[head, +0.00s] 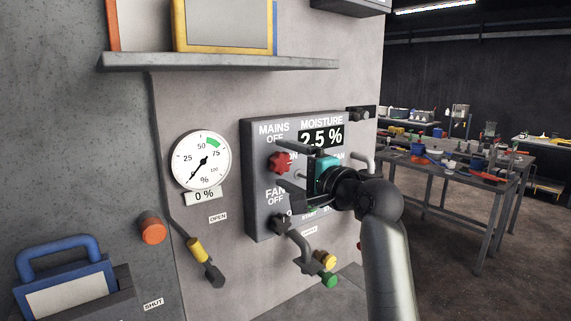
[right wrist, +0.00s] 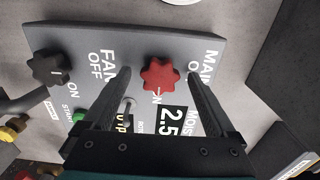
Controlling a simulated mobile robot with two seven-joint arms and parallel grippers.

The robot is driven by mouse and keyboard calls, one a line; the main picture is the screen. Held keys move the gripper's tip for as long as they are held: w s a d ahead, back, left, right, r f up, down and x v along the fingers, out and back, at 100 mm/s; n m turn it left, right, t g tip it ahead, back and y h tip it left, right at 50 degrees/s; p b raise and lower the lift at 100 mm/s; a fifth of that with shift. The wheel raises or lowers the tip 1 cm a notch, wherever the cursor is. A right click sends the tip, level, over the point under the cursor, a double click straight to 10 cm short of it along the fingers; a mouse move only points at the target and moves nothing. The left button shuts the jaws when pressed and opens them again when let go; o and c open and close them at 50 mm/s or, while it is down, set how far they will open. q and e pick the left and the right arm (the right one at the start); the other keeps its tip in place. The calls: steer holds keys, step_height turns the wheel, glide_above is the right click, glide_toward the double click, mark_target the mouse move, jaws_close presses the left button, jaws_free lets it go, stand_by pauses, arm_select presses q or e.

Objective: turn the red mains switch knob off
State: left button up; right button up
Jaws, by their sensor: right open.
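The red mains switch knob (head: 279,162) is a lobed knob on the dark control panel (head: 255,222), below the "MAINS OFF" lettering. It also shows in the right wrist view (right wrist: 160,73), between the two fingers. My right gripper (head: 287,169) is open in front of the panel. In the right wrist view its fingers (right wrist: 156,76) lie on either side of the knob, with clear gaps; whether the tips reach its depth I cannot tell. An "ON" label beside the knob is partly hidden. Which mark the knob points to is unclear. My left gripper is not in view.
A black fan knob (head: 280,224) sits lower on the panel, also in the wrist view (right wrist: 47,67). A small toggle (right wrist: 128,106) is near the fingers. A moisture display (head: 321,137) reads 2.5 %. Yellow and green-ended levers (head: 326,262) stick out below the panel. A dial gauge (head: 201,160) is left.

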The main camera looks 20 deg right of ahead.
steer(key=shift+w+a, duration=0.1)
steer(key=shift+w, duration=0.1)
steer(key=shift+c, duration=0.4)
steer(key=c, duration=1.3)
